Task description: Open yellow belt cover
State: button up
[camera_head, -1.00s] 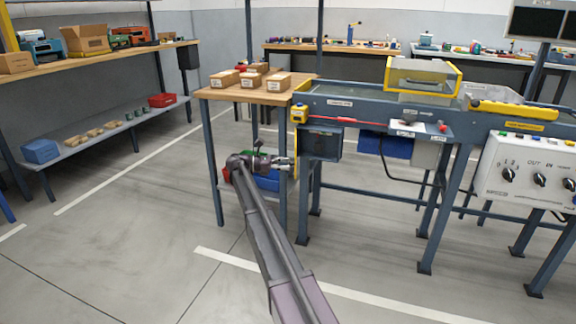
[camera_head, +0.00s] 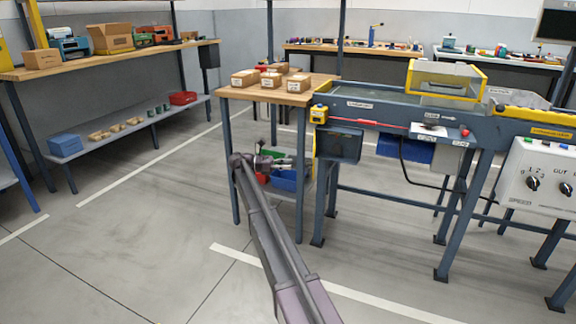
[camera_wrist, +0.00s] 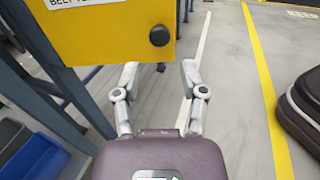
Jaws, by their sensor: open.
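The yellow belt cover (camera_wrist: 95,38) fills the upper left of the wrist view. It is a flat panel with a partly cut-off white label starting "BELT" and a round black knob (camera_wrist: 159,36) near its right edge. My gripper (camera_wrist: 160,72) is open and empty, its two fingers apart below the knob in the picture. The knob is not between them. In the head view my gripper (camera_head: 289,163) is in front of the wooden-topped table, left of the conveyor end. The cover there shows only as a thin yellow strip (camera_head: 315,142); how far it stands open cannot be told.
The wooden-topped table (camera_head: 318,89) carries small boxes. Open floor lies to the left and front.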

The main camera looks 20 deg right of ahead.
jog(key=shift+s, duration=0.3)
jog(key=c, duration=0.3)
jog(key=s+f+t+y+p, duration=0.1)
jog(key=s, duration=0.2)
jog(key=s+f+m+y+p, duration=0.1)
jog(key=s, duration=0.2)
jog(key=s+f+t+y+p, duration=0.1)
jog(key=s, duration=0.2)
jog(key=shift+s+a+f+m+t, duration=0.1)
jog(key=shift+s+a+m+t, duration=0.05)
jog(key=shift+s+m+t, duration=0.2)
grip_shut()
jog(key=s+a+f+m+t+y+p, duration=0.1)
jog(key=s+a+m+y+p, duration=0.1)
jog(key=s, duration=0.7)
jog(key=s+a+f+m+t+y+p, duration=0.2)
jog(key=s+a+m+y+p, duration=0.1)
jog(key=s+a+m+y, duration=0.2)
jog(key=s+a+f+m+t+y+p, duration=0.1)
jog(key=s+a+m+y, duration=0.3)
jog(key=s+a, duration=0.5)
jog(key=s+y+p, duration=0.1)
jog(key=s+y, duration=0.1)
jog(key=s, duration=0.3)
jog(key=shift+a+f+t+p, duration=0.15)
jog(key=shift+f+t+p, duration=0.15)
jog(key=shift+f+t, duration=0.05)
jog(key=shift+m, duration=0.25)
